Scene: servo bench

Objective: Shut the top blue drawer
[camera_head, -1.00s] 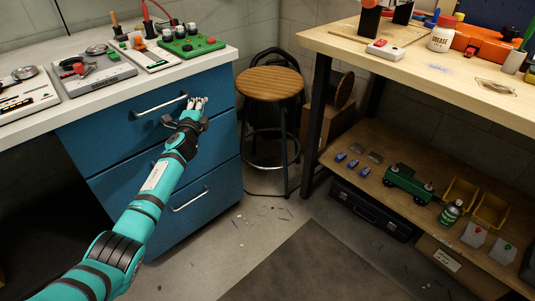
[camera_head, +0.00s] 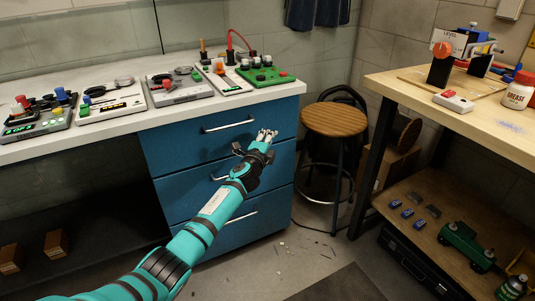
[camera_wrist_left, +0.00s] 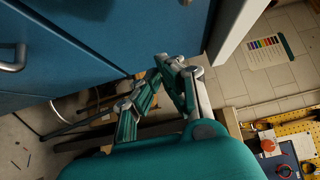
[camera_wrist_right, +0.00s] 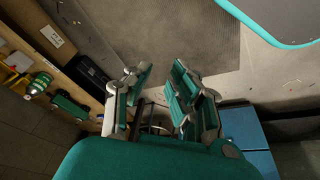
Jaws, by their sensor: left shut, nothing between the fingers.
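The top blue drawer (camera_head: 190,143) is under the white worktop in the head view, with a silver bar handle (camera_head: 228,126). Its front looks about level with the drawer fronts below; a small gap cannot be ruled out. My left gripper (camera_head: 267,135) is shut and empty, at the right part of the top drawer's front, right of and below the handle. Whether it touches is unclear. In the left wrist view its closed fingers (camera_wrist_left: 171,62) are beside the blue front (camera_wrist_left: 105,35). My right gripper (camera_wrist_right: 160,75) is open and empty over the floor, outside the head view.
The worktop (camera_head: 130,124) carries several devices, including a green board (camera_head: 266,76). A wooden-topped stool (camera_head: 334,120) stands right of the drawers. A wooden workbench (camera_head: 450,125) with a loaded lower shelf is further right. Floor between them is mostly clear.

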